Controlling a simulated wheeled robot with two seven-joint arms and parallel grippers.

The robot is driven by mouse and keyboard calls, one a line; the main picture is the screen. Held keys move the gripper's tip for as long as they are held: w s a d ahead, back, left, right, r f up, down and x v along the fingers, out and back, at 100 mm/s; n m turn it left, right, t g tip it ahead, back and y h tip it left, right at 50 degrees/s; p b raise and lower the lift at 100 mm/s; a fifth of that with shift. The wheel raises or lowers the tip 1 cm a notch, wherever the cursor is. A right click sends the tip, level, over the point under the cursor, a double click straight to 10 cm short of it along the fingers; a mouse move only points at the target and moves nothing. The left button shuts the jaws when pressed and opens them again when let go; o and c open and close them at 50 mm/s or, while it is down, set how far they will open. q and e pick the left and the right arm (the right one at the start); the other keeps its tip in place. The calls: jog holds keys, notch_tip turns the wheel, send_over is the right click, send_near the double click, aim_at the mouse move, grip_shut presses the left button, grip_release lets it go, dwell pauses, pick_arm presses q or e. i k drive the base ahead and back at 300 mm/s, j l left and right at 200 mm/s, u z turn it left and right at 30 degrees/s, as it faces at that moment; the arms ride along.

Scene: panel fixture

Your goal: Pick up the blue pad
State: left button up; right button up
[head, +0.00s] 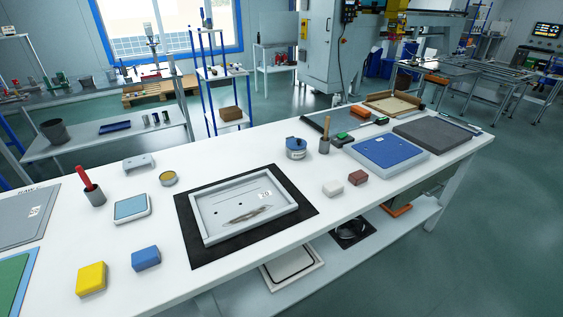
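A small blue block-shaped pad (146,258) lies on the white table near its front edge, just right of a yellow block (91,279). The two are apart. Nothing covers the blue pad. A flat square piece with a light blue top (131,208) and pale rim lies behind it. A large blue panel in a pale frame (388,151) lies toward the right of the table. Neither of my grippers shows in the head view.
A grey tray (208,236) sits on a black mat (194,256) right of the blue pad. A dark cup with a red handle (92,190) and a round tin (168,178) stand behind. Bare table (60,240) lies left of the pads. Green and grey panels edge the left.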

aim_at(143, 259)
jog(key=u, duration=1.35)
